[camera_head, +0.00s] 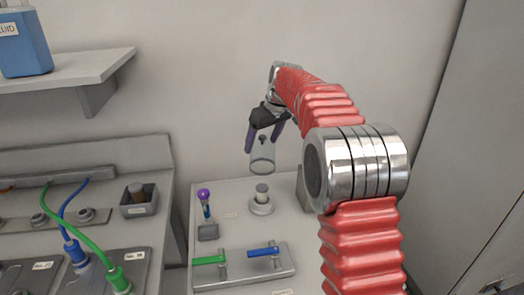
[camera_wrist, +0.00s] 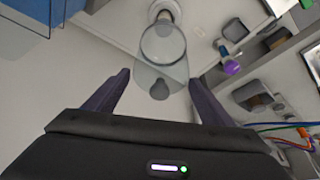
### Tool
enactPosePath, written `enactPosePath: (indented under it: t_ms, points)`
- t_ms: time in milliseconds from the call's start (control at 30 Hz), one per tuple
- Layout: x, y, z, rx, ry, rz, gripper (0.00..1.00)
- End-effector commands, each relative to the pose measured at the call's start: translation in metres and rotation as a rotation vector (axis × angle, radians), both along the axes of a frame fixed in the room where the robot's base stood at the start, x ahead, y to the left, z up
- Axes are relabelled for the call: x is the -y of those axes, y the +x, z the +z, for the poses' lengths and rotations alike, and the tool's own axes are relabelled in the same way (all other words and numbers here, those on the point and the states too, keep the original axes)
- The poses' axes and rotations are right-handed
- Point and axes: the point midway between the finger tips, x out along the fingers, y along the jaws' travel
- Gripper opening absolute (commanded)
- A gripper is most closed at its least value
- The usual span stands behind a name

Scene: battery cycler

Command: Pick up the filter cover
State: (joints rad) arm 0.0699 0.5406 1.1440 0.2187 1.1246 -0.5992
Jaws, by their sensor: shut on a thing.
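The filter cover (camera_head: 262,160) is a clear, see-through cylinder with a small knob on top. My gripper (camera_head: 263,142) is shut on it by the knob end and holds it upright in the air. In the wrist view the cover (camera_wrist: 163,52) hangs between the two dark fingers of my gripper (camera_wrist: 157,80). Below it, apart from it, a pale round filter (camera_head: 262,190) stands on a round base on the white bench.
A purple-capped tube (camera_head: 204,198) stands in a grey holder left of the filter. A plate with green (camera_head: 209,260) and blue (camera_head: 263,252) handles lies in front. Left are cables (camera_head: 75,220) and a grey box (camera_head: 138,205); above, a shelf (camera_head: 85,68) holds a blue bottle (camera_head: 24,45).

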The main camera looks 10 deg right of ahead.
Motion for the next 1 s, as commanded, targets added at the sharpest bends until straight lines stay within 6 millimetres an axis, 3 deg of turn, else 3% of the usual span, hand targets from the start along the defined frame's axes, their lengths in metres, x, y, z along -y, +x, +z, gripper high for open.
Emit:
enactPosePath:
  t_ms: [633, 1000]
  points:
    - [0.0, 0.0, 0.0, 0.0, 0.0, 0.0, 0.49]
    - [-0.001, 0.003, -0.053, -0.003, 0.001, 0.0, 0.49]
